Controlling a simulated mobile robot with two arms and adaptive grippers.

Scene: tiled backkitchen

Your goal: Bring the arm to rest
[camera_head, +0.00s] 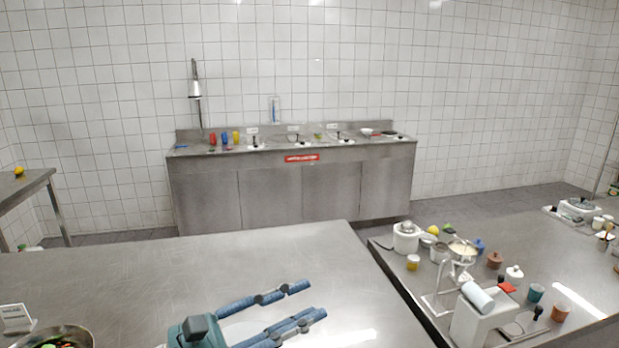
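My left gripper (308,300) is low in the middle of the head view, over the near steel table (150,275). Its two blue-grey fingers point right and stand apart, so it is open. No object is clearly held between the fingertips. A pale rounded shape shows between the fingers near the palm; I cannot tell what it is. How high the gripper is above the table is hard to tell. My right gripper is not in view.
A metal bowl (70,332) and a small sign (16,317) stand at the near left. The right table holds a white appliance (470,322), a wire stand and several cups and jars. The steel table's far half is clear. A sink counter (290,190) stands at the back wall.

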